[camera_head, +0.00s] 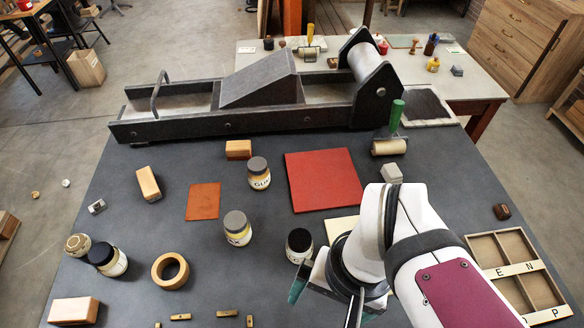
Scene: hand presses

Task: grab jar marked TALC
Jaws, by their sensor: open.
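A jar with a black lid (299,245) stands upright near the front middle of the dark table. Its label is small and partly covered; I make out what looks like a C, so it may be the TALC jar. My gripper (326,300) is open, just in front of and to the right of this jar, with no contact that I can make out. My arm hides part of the gripper and the table behind it. A jar that seems to read GUM (259,176), a grey-lidded jar (237,228) and a dark-lidded jar (108,259) stand farther left; the last two labels are unclear.
A large press (270,119) spans the back. A red square plate (323,180) lies mid-table, with a green-handled roller (389,146) behind it. A wooden ring (170,271), blocks and small brass pieces lie at left and front. A wooden letter tray (515,268) is at right.

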